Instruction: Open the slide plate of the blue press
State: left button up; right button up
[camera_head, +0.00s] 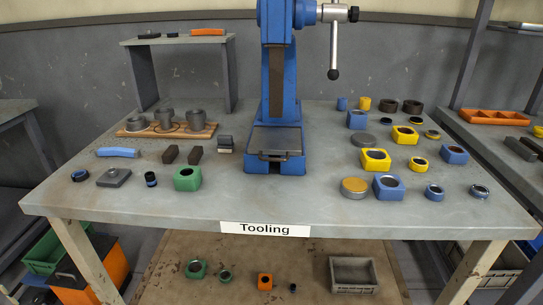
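The blue press (279,80) stands upright at the back middle of the table, its top cut off by the picture's upper edge. Its dark ram (276,75) hangs above the base with a clear gap below. The grey slide plate (276,139) lies on the blue base, with a dark handle (274,156) at its front edge. The plate appears to sit within the base; its exact position along the slide is hard to tell. A lever (334,45) with a dark knob hangs at the press's right. Neither of my grippers shows in this view.
A wooden board (167,131) with grey cylinders, dark blocks (182,155) and a green block (187,178) lie left of the press. Several yellow and blue blocks (389,186) lie to the right. The table front before the press is clear, above the "Tooling" label (265,229).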

aim_at(264, 141)
jog(key=u, duration=0.5)
jog(key=k, duration=1.2)
jog(key=u, duration=1)
jog(key=i, duration=1.55)
jog(key=z, duration=1.3)
jog(key=i, duration=0.25)
jog(key=z, duration=0.25)
